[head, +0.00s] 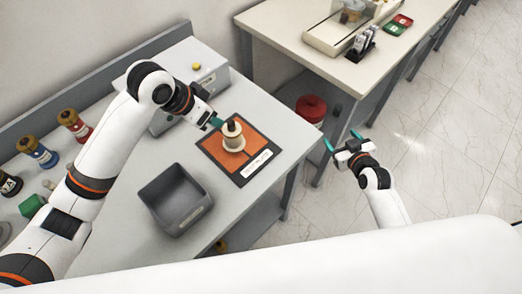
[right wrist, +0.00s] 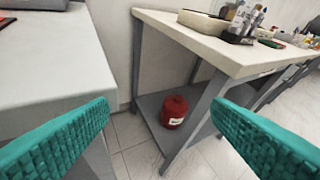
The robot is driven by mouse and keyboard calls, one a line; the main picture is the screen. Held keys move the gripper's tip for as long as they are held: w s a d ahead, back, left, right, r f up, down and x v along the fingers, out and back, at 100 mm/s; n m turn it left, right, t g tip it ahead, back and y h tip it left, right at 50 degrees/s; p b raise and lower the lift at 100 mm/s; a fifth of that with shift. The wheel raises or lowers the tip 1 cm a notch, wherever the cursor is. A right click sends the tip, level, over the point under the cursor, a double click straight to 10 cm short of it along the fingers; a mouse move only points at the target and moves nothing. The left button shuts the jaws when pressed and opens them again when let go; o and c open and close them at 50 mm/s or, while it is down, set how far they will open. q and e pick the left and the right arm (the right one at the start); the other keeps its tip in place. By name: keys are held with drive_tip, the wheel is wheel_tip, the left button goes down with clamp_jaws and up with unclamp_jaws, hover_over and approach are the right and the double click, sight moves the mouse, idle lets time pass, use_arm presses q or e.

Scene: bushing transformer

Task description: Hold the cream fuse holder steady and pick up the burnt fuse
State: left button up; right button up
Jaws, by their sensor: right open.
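The cream fuse holder (head: 233,143) stands upright on the orange mat (head: 212,147) with a dark border, on the near table. A dark piece (head: 232,126), which looks like the burnt fuse, sits in its top. My left gripper (head: 222,123) is at the upper left of the holder, with teal fingertips close to it. Whether its jaws are closed on the holder is too small to tell. My right gripper (head: 345,140) is open and empty, out past the table's right edge. Its two teal fingers are wide apart in the right wrist view (right wrist: 165,135), with nothing between them.
A grey bin (head: 172,200) stands in front of the mat. Several coloured bushings (head: 75,126) and a green block (head: 32,205) are at the left. A grey box (head: 205,80) stands behind. A second table (head: 345,68) is across a gap, with a red canister (head: 311,108) on its lower shelf.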

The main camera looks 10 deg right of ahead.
sight(239, 141)
drive_tip(key=a+r+y, duration=0.1)
drive_tip(key=a, duration=0.2)
drive_tip(key=a+r+n+y, duration=0.1)
drive_tip(key=a+r, duration=0.1)
drive_tip(key=a, duration=0.2)
drive_tip(key=a+r+n+y, duration=0.1)
drive_tip(key=a+r, duration=0.1)
drive_tip(key=a, duration=0.2)
drive_tip(key=shift+w+a+y, duration=0.2)
drive_tip(key=shift+w+y, duration=0.15)
drive_tip(key=shift+y, duration=0.05)
drive_tip(key=s+a+n+y, duration=0.1)
drive_tip(key=a, duration=0.3)
drive_tip(key=s+a+r+n+g+y, duration=0.1)
drive_tip(key=s+a, duration=0.1)
drive_tip(key=a, duration=0.3)
drive_tip(key=s+a+g+y, duration=0.1)
drive_tip(key=a+y, duration=0.1)
drive_tip(key=a, duration=0.3)
drive_tip(key=shift+s+r+n, duration=0.25)
drive_tip(key=shift+r+n, duration=0.05)
drive_tip(key=shift+n, duration=0.1)
drive_tip(key=x, duration=1.1)
drive_tip(key=shift+w+a+f, duration=0.2)
drive_tip(key=shift+w+f, duration=0.05)
drive_tip(key=shift+c, duration=0.3)
drive_tip(key=c, duration=1.1)
drive_tip(key=shift+c, duration=0.2)
